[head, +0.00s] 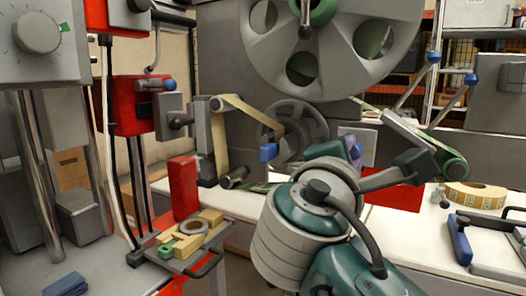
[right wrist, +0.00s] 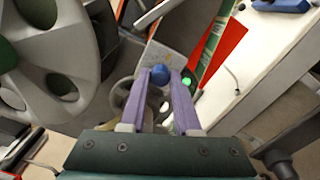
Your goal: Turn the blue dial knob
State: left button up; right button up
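A small round blue knob (right wrist: 160,75) sits at the middle of the right wrist view, in front of a grey panel. The two purple fingers of my right gripper (right wrist: 160,82) are apart, one on each side of the knob in the picture. I cannot tell whether they touch it. In the head view, my right arm comes in from the bottom right, and its thick teal and grey wrist hides part of the machine. A blue part (head: 355,151) shows just beyond the wrist. My left gripper is not in view.
A green light (right wrist: 186,82) glows beside the knob. A large grey reel (head: 330,40) stands above my right arm. A tape roll (head: 475,195) lies on the white table at right. A red-framed machine with a grey dial (head: 38,33) stands at left.

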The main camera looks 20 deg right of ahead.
jog(key=o, duration=0.4)
jog(key=shift+o, duration=0.2)
jog(key=v, duration=1)
jog(key=shift+b, duration=0.3)
